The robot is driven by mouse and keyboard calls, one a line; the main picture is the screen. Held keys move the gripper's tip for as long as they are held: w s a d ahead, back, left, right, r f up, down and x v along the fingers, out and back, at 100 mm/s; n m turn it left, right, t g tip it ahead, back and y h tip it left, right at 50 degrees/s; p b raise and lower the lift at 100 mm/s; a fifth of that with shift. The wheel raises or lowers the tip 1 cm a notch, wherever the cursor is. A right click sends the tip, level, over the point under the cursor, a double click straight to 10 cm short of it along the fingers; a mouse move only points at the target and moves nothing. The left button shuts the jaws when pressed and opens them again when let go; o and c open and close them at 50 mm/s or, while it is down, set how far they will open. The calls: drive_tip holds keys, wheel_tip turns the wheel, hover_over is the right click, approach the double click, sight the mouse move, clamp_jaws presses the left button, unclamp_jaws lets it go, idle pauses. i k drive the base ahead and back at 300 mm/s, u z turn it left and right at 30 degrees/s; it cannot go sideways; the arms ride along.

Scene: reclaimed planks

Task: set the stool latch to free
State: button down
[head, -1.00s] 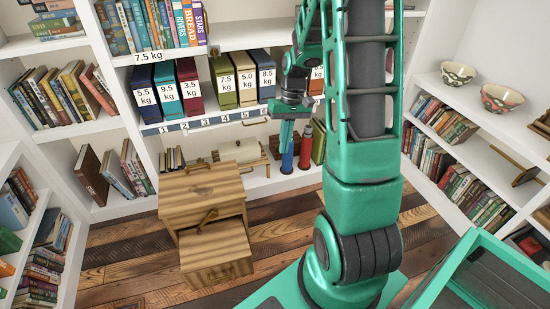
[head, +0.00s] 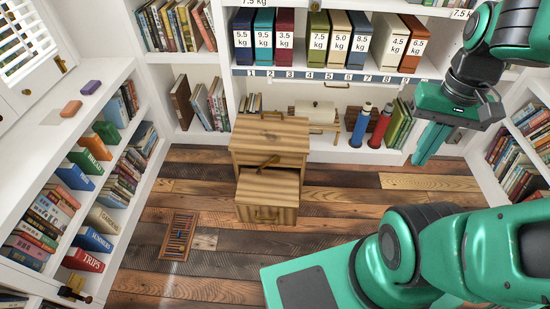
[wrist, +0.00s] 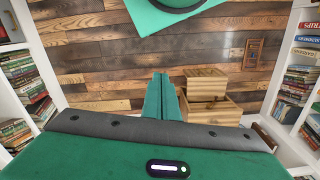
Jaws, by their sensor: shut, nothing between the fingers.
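The wooden stool (head: 250,137) stands on the plank floor in the middle of the head view, with a lower step block (head: 267,212) in front. A small brown lever (head: 268,163), which looks like the latch, lies at a slant where the two parts meet. Its setting cannot be read. My gripper (head: 418,163) is shut and empty, up to the right of the stool and apart from it.
Red and blue bottles (head: 380,126) stand on the low shelf behind. A framed tray (head: 179,236) lies on the floor at front left. Bookshelves (head: 140,160) line the left side.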

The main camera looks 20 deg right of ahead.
sight(275, 160)
drive_tip(key=k, duration=0.45)
drive_tip(key=u, duration=0.35)
drive_tip(key=i, duration=1.4)
drive_tip(key=u, duration=0.15)
